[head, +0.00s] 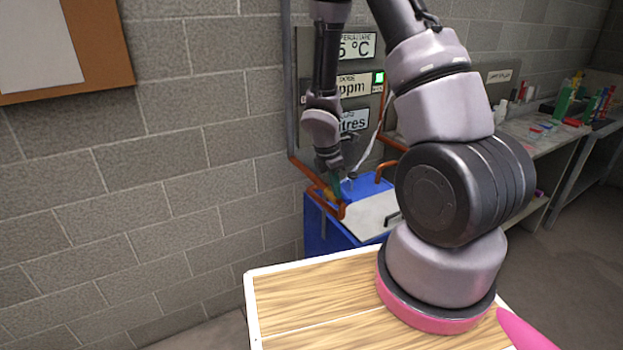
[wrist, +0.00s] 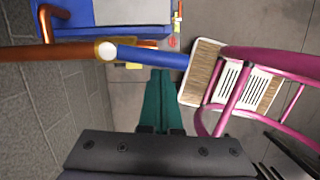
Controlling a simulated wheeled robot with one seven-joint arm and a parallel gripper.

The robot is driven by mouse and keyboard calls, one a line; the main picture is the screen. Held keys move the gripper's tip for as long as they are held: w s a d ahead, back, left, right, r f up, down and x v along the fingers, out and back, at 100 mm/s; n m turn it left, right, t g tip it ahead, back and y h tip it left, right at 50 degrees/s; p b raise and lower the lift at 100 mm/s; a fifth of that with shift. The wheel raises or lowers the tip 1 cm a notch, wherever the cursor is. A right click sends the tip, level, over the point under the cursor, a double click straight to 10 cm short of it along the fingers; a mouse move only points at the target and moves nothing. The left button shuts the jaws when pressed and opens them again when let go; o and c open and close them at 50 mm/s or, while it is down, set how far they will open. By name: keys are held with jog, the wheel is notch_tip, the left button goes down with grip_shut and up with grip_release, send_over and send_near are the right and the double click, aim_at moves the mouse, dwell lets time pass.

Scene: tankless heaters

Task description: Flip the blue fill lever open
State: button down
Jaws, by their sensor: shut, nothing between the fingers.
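The blue fill lever (wrist: 152,55) shows in the wrist view as a straight blue bar. It runs to the right from a pale round pivot (wrist: 107,50) on a copper pipe (wrist: 45,54). My gripper (wrist: 161,72) has teal fingers lying side by side, shut and empty. Their tips end at the lever's near edge, around the middle of its length. I cannot tell whether they touch it. In the head view my gripper (head: 333,185) points down beside the copper pipes over the blue tank; the lever cannot be told apart clearly there.
The blue tank (head: 316,225) has a pale lid (head: 365,215) and stands by the brick wall (head: 180,150). Copper pipes (head: 318,178) rise close around my gripper. A display panel (head: 352,85) hangs behind my arm. A cluttered bench (head: 545,135) stands at the right.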

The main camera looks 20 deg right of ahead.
jog(key=shift+s+d, duration=0.1)
jog(key=shift+d, duration=0.5)
dwell(0.3)
jog(key=s+a+r, duration=0.1)
jog(key=a+r, duration=0.5)
jog(key=r, duration=0.4)
jog(key=shift+s+r, duration=0.25)
jog(key=shift+r, duration=0.05)
